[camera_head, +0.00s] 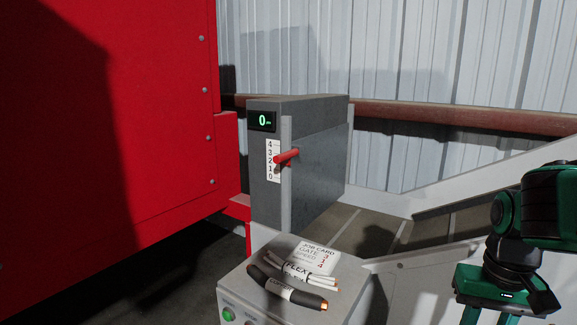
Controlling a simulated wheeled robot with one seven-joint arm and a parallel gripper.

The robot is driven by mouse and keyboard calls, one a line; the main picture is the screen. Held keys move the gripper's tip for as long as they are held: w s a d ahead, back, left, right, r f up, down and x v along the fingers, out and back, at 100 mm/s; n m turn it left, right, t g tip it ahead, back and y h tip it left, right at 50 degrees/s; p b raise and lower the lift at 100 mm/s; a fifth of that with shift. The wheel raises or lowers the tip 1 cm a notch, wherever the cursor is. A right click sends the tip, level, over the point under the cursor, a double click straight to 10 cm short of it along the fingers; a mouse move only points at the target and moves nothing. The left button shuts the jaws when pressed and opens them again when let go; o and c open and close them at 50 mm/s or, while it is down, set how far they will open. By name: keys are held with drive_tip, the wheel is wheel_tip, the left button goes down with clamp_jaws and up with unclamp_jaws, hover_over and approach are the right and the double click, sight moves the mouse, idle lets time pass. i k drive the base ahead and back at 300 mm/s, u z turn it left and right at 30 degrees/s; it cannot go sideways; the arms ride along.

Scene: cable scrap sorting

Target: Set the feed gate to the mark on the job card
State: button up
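The feed gate (320,170) is a grey upright housing with a red handle (287,157) on its narrow front face. A white scale (271,147) marked 4 down to 0 stands beside the handle, whose tip is level with about the 2. The job card (318,250) lies on a grey box below; it reads "GATE" and "SPEED", with small numbers at its right edge, the top one looking like 3. My gripper (492,317) is at the lower right, well away from the handle. Its green fingers are apart, with their tips cut off by the frame.
A display (262,121) on the housing shows 0. Cable pieces (287,285) lie on the grey box (242,299) against the card. A big red machine (110,130) fills the left. A pale sloping rail (475,180) and conveyor lie to the right.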

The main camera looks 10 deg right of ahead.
sight(319, 160)
drive_tip(key=u, duration=0.75)
drive_tip(key=k, duration=0.7)
drive_tip(key=z, duration=0.4)
drive_tip(key=i, duration=1)
drive_tip(key=z, duration=0.25)
